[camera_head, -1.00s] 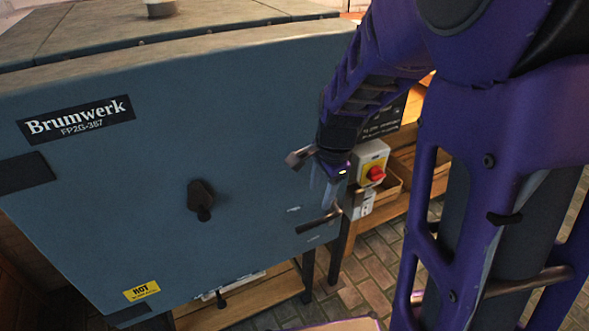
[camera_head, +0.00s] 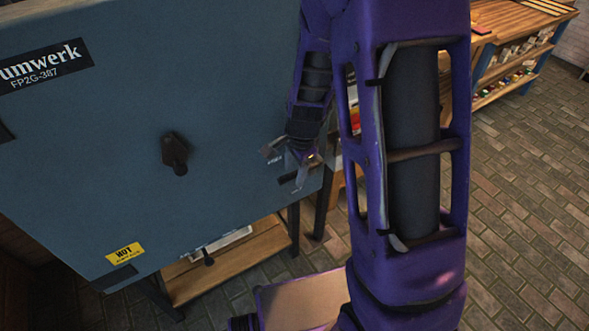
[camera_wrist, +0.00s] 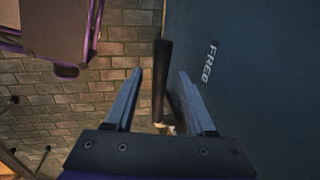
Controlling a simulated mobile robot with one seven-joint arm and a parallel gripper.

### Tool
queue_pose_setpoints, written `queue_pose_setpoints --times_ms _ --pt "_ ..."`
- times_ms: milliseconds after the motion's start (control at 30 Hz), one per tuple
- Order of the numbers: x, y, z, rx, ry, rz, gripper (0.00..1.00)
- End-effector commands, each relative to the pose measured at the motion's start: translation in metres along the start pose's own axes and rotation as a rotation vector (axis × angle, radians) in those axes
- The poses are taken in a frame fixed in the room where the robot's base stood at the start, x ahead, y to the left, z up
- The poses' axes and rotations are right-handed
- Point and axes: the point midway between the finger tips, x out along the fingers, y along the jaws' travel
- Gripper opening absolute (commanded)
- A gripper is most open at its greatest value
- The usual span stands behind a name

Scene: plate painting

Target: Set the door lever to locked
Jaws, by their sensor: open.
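The door lever (camera_wrist: 161,75) is a dark bar on the blue-grey furnace door (camera_wrist: 262,70). In the wrist view it lies lengthwise between the two fingers of my open gripper (camera_wrist: 160,72), nearer the right finger. I cannot tell if a finger touches it. A white "FREE" label (camera_wrist: 209,62) is on the door to the right of the lever. In the head view my gripper (camera_head: 300,172) is at the door's right edge, over the lever (camera_head: 287,179), and partly hides it. No "locked" label can be read.
A dark knob (camera_head: 175,153) sticks out of the door's middle. A yellow "HOT" label (camera_head: 125,253) is low on the door. A wooden shelf (camera_head: 240,268) is below. A workbench (camera_head: 515,25) stands at the back right, with clear brick floor (camera_head: 525,200) in front.

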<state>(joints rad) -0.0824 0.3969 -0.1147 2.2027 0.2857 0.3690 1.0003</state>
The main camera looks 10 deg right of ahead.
Motion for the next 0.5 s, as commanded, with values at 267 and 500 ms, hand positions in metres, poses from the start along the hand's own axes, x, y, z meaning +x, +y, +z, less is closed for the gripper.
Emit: queue_pose_setpoints --times_ms 267,500 --pt "-0.0003 0.0000 0.0001 0.000 0.000 0.000 0.13" --pt "-0.0003 0.0002 0.0001 0.000 0.000 0.001 0.00"
